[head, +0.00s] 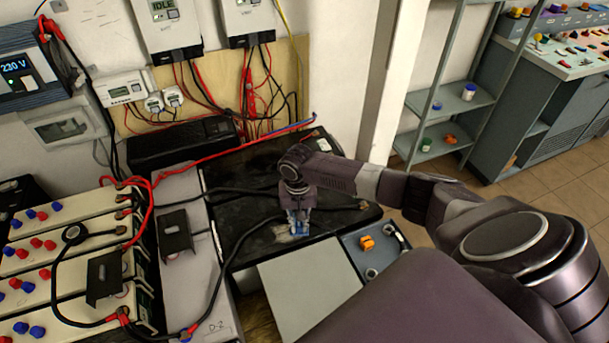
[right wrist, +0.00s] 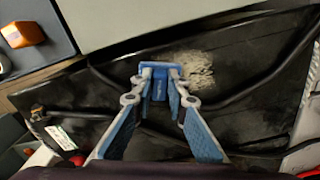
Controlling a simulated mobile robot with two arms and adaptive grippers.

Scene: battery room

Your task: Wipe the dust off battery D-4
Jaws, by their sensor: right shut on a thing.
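A large black battery (head: 235,183) lies in the middle of the head view, with a dusty top and dark cables across it. No D-4 label is readable on it. A pale, greyish dust patch (head: 283,237) marks its top; it also shows in the right wrist view (right wrist: 197,70). My right gripper (head: 298,228) points down over the battery beside this patch. In the right wrist view its fingers (right wrist: 160,92) are closed on a small blue thing (right wrist: 159,84), mostly hidden by the fingertips. I cannot tell whether it touches the battery. My left gripper is not in view.
A grey-white battery marked D-2 (head: 183,270) stands left of the black one. White batteries (head: 68,250) with red and blue terminals stand farther left. A grey panel (head: 305,285) and an orange knob (head: 367,242) are in front. Wall boxes and wiring (head: 250,85) stand behind.

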